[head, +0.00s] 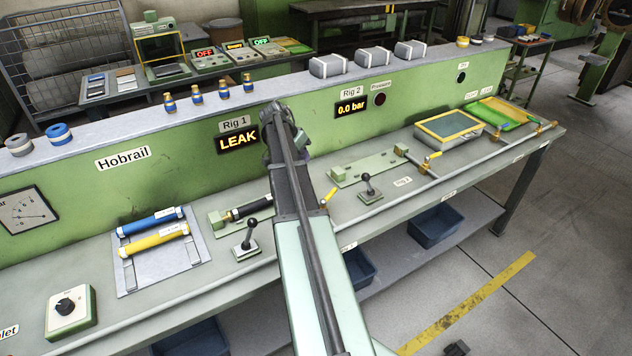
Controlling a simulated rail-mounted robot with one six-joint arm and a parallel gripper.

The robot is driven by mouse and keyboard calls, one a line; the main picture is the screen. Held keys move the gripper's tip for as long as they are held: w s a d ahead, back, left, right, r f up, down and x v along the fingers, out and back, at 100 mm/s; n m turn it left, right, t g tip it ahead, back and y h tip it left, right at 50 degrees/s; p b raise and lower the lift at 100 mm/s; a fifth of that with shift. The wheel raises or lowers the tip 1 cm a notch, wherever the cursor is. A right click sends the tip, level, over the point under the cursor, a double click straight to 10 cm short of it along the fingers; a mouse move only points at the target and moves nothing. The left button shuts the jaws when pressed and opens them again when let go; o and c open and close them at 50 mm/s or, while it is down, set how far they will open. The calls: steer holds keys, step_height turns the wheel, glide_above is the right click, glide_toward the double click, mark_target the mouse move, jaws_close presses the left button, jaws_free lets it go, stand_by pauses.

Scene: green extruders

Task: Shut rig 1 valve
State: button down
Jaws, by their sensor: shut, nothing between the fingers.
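A yellow valve lever (329,195) shows just right of my arm, at the right end of the rig 1 fixture. It slants up to the right. Its valve body and the pipe under it are mostly hidden behind my arm, so I cannot tell whether the valve is open or shut. The Rig 1 display (237,143) reads LEAK. The rig 1 fixture (235,214) holds a dark cylinder, and a black-knobbed toggle lever (247,238) stands in front of it. My arm reaches over the bench there. My gripper's fingers do not show.
Rig 2, to the right, has its own yellow valve lever (432,156), a toggle lever (369,188) and a display (352,107) reading 0.0 bar. A rack with blue and yellow cylinders (160,245) and a knob box (71,310) stand left. A pipe runs along the bench front.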

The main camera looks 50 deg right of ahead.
steer(key=b, duration=0.9)
glide_toward(330, 195)
steer(key=w+d+f, duration=0.3)
steer(key=d+f, duration=0.1)
steer(key=f, duration=0.1)
steer(key=s, duration=0.1)
steer(key=s+f+b, duration=0.1)
steer(key=s, duration=0.1)
steer(key=shift+s+d+f+b, duration=0.1)
steer(key=shift+s+f+b, duration=0.05)
steer(key=shift+f+b, duration=0.2)
steer(key=shift+r, duration=0.1)
